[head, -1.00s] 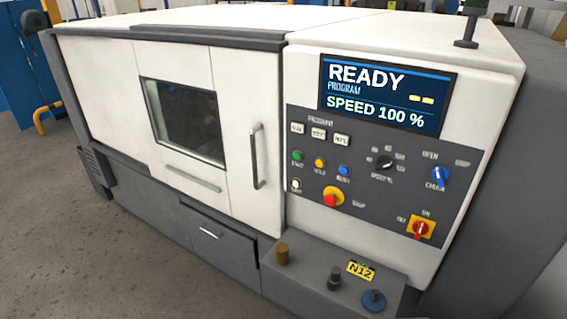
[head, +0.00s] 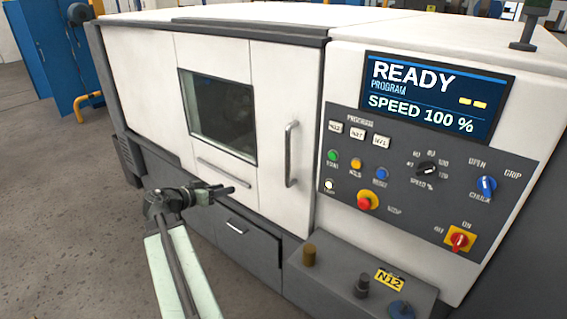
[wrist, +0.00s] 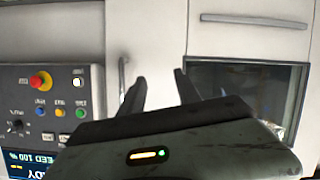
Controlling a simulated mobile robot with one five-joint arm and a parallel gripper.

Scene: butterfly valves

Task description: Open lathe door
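The white lathe door (head: 272,85) has a dark window (head: 218,115) and looks closed. Its vertical grey bar handle (head: 291,153) is on the door's right side. My gripper (head: 238,187) is in front of the door, left of the handle and lower in the head view, apart from it. In the wrist view, which is upside down, the two fingers of my gripper (wrist: 160,75) are spread with nothing between them. The handle (wrist: 122,78) shows just left of the fingers there, and the window (wrist: 245,95) to their right.
Right of the door is a control panel (head: 400,205) with buttons, a red stop button (head: 367,200) and a screen reading READY (head: 430,95). A grey ledge (head: 335,278) with knobs juts out below it. A drawer (head: 233,229) sits under the door. Open floor lies at left.

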